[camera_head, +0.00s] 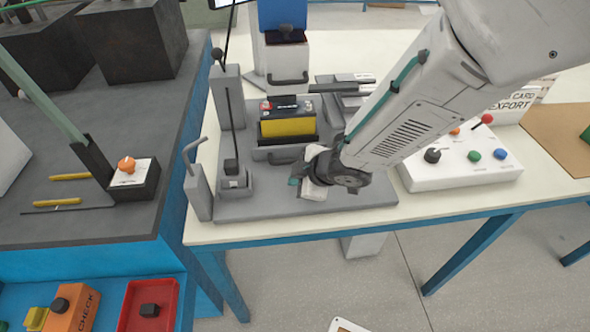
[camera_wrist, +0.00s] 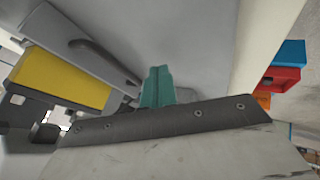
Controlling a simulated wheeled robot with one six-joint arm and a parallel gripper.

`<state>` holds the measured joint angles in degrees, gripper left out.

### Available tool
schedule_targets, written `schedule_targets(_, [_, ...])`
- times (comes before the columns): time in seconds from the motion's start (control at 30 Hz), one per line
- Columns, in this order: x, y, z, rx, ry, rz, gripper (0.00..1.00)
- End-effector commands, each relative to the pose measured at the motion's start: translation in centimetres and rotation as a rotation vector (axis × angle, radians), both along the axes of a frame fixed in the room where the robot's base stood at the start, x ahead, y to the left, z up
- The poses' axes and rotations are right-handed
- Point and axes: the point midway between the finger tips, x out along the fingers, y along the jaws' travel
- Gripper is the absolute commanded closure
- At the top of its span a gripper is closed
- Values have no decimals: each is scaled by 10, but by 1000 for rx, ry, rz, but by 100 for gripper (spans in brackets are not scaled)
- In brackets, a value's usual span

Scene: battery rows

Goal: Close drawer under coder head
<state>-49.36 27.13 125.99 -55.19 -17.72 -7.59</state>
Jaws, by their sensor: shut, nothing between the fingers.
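A yellow and black battery (camera_head: 288,127) sits in a grey drawer with a front handle (camera_head: 284,154), on the grey base plate (camera_head: 262,201). The drawer handle (camera_wrist: 105,61) and yellow battery side (camera_wrist: 62,79) also show in the wrist view. Behind stands a white box with a dark handle (camera_head: 288,79), below a small dark head on a blue column (camera_head: 282,14); I cannot tell for certain that this is the coder head. My gripper (camera_head: 296,182) is low over the plate, in front and right of the drawer handle, apart from it. Its teal fingers (camera_wrist: 156,86) are together and empty.
A grey lever post (camera_head: 198,190) and upright stand (camera_head: 228,98) are at the plate's left. A white button panel (camera_head: 462,160) is at right. A dark bench (camera_head: 70,225) stands left, with a red tray (camera_head: 136,315) below. The plate's front is mostly clear.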

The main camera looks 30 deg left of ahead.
Motion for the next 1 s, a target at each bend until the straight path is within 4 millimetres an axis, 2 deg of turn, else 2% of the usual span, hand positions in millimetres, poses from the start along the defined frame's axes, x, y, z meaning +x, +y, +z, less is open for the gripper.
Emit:
schedule_targets(0.03, [1,-5,11,5,-6,-2,100])
schedule_targets(0.3, [-6,-40,47,4,-6,-9,100])
schedule_targets(0.5, [-12,-55,66,2,-3,-7,100])
schedule_targets(0.77, [-14,-58,71,0,-4,-4,100])
schedule_targets(0.87, [-9,-63,68,-28,-24,-23,100])
schedule_targets(0.97, [5,-81,60,-95,-49,-120,100])
schedule_targets(1.0, [11,-93,57,-133,-56,-180,100])
